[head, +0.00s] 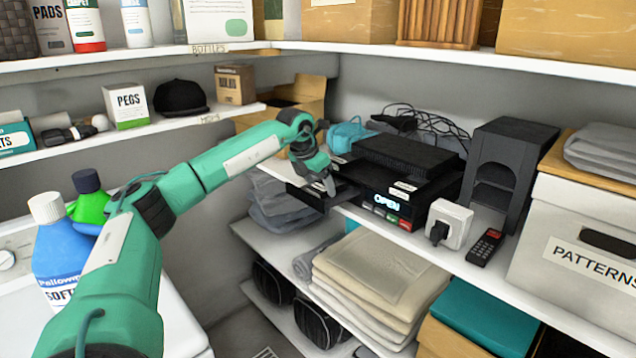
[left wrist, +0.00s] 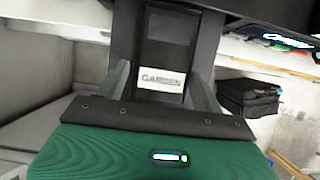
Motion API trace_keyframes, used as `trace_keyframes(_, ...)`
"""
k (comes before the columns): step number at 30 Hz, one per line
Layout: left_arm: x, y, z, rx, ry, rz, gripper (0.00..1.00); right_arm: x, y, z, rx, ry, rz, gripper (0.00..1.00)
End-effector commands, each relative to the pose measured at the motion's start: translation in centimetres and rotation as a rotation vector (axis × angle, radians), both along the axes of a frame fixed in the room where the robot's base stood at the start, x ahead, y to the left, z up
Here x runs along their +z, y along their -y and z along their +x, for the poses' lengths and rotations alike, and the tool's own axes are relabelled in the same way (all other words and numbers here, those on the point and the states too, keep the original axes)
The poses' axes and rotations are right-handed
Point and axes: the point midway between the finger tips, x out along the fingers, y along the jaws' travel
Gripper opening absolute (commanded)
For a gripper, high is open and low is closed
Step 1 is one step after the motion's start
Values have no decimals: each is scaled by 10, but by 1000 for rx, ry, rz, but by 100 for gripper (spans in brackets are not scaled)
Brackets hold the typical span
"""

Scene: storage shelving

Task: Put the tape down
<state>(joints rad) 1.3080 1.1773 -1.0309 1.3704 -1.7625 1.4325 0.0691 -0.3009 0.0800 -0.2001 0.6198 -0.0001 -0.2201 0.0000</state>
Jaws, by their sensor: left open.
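The tape is a black cassette with a pale label, seen in the left wrist view (left wrist: 168,52), where it lies between the two fingers of my left gripper (left wrist: 160,85). The fingers stand apart on either side of it; I cannot tell if they touch it. In the head view my left gripper (head: 328,183) points down at the shelf's corner, left of the black player (head: 393,195), whose display reads OPEN. A dark flat shape beneath the gripper there may be the tape, partly hidden by the fingers. My right gripper is not in view.
A white plug adapter (head: 449,224), a remote (head: 484,247) and a dark arched stand (head: 508,170) are right of the player. Cables (head: 425,122) lie behind it. Folded towels (head: 380,275) fill the shelf below. Bottles (head: 62,250) stand at the left near my arm.

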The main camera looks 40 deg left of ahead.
Motion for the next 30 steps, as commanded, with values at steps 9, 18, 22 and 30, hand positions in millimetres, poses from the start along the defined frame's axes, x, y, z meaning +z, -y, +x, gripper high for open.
trace_keyframes(9, 31, 3, -14, -10, -16, 0, 76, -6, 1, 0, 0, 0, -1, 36)
trace_keyframes(18, 93, 0, -38, -7, -10, -1, 76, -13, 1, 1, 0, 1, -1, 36)
trace_keyframes(22, 107, 0, -44, -7, -12, 1, 76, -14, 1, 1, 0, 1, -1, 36)
trace_keyframes(30, 115, -1, -47, -6, -12, 0, 76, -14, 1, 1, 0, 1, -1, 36)
